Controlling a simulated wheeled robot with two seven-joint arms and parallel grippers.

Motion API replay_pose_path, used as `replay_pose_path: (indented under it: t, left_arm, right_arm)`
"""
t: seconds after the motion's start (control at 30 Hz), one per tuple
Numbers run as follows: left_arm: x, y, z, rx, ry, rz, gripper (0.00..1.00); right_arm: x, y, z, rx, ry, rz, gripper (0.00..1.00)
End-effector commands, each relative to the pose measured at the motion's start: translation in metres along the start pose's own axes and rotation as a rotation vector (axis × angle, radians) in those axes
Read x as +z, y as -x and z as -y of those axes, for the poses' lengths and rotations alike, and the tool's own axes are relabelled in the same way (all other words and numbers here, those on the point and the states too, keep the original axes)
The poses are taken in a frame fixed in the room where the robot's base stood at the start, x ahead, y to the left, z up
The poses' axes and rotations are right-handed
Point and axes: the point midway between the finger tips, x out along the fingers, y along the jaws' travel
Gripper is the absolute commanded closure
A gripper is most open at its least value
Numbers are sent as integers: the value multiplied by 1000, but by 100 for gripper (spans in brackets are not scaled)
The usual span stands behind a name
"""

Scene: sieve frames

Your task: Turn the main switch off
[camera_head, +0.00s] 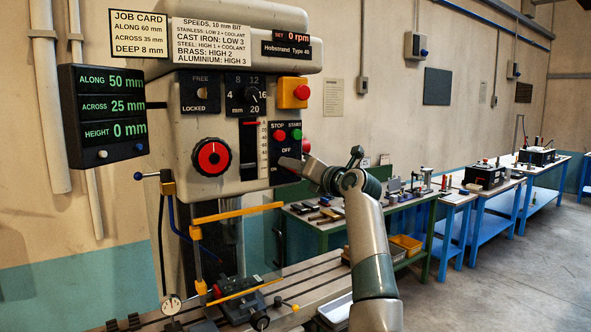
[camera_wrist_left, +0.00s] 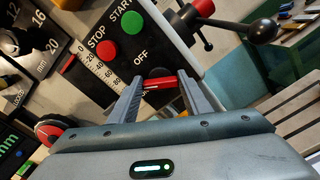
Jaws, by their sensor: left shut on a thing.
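The switch panel (camera_head: 286,150) on the machine's front carries a red STOP button (camera_head: 279,135), a green START button (camera_head: 297,134) and the words OFF and ON below. In the left wrist view, the main switch's red handle (camera_wrist_left: 160,82) lies under the word OFF, between the fingertips of my left gripper (camera_wrist_left: 160,80). The gripper is shut on it. In the head view my left gripper (camera_head: 290,163) covers the handle, so its exact setting between OFF and ON is unclear. My right gripper is not in view.
A red-collared lever with a black knob (camera_wrist_left: 262,30) stands close beside the panel. A yellow box with a red button (camera_head: 293,93) sits above. A yellow guard bar (camera_head: 238,212) and the machine table (camera_head: 310,285) are below. Benches line the wall at right.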

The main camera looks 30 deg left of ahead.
Motion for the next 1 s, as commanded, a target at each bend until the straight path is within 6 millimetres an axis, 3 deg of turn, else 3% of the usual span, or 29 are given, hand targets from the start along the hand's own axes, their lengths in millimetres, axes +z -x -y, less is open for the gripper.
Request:
replay_pose_path:
  t: [0.47, 1.0]
  left_arm:
    - [2, 0, 1, -1, -450, 2, 79]
    - [1, 0, 2, 0, -901, 2, 79]
  right_arm:
    - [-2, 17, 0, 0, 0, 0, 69]
    - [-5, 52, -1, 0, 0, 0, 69]
